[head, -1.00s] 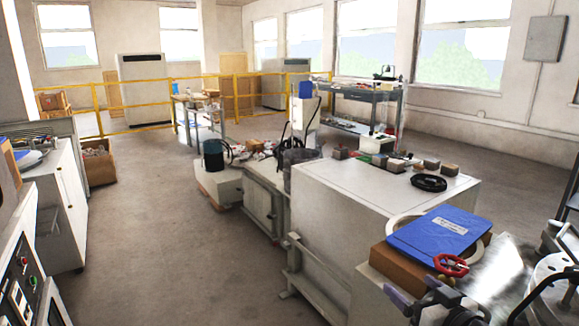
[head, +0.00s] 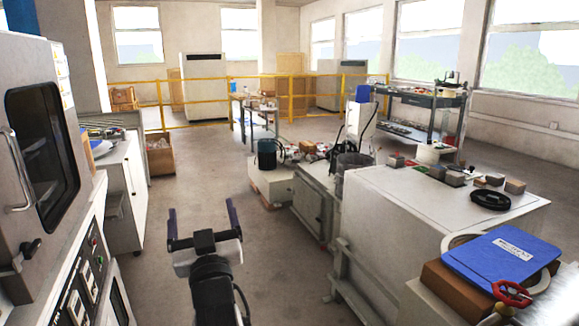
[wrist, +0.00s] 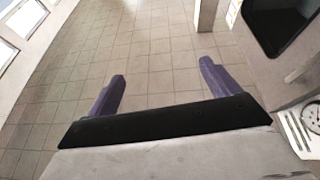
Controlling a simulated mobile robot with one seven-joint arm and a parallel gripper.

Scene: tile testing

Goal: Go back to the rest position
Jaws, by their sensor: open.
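My gripper (head: 201,212) is in the lower left-centre of the head view, held out over the open floor aisle. Its two purple fingers stand wide apart with nothing between them. No part of the gripper touches anything that I can see.
A tall oven-like cabinet (head: 45,150) with a dark window stands close on the left. A white cabinet block (head: 400,215) stands on the right. A blue folder (head: 500,262) and red-handled tool (head: 511,294) lie at near right. The floor aisle (head: 205,180) between is clear.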

